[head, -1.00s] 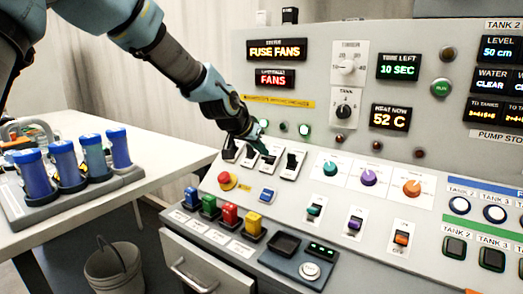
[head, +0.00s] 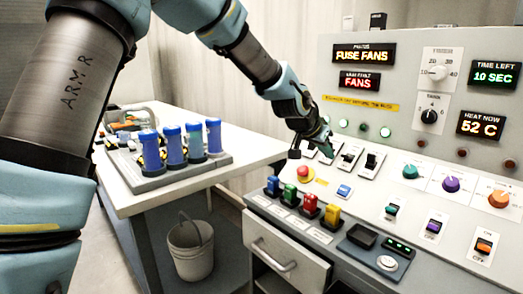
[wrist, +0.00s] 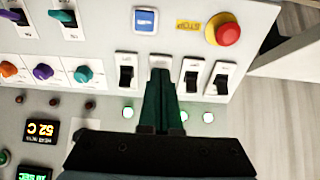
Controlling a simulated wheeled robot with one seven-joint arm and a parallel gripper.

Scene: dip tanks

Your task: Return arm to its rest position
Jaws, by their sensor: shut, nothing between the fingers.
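My arm reaches from the upper left of the head view to the control panel (head: 420,165). My gripper (head: 325,146) is shut and empty, low over a row of black rocker switches (head: 371,162). In the wrist view its dark green fingers (wrist: 160,76) are together and point at one of the middle switches, covering most of it. Whether they touch it cannot be told. Switches show on both sides, one to the left (wrist: 125,76) and another to the right (wrist: 191,80).
A red stop button (head: 305,174) and coloured rockers (head: 331,214) are on the panel's lower left. A white table (head: 240,158) holds a grey rack (head: 150,184) of blue-capped cylinders (head: 171,145). A bucket (head: 191,252) and an open drawer (head: 283,255) are below.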

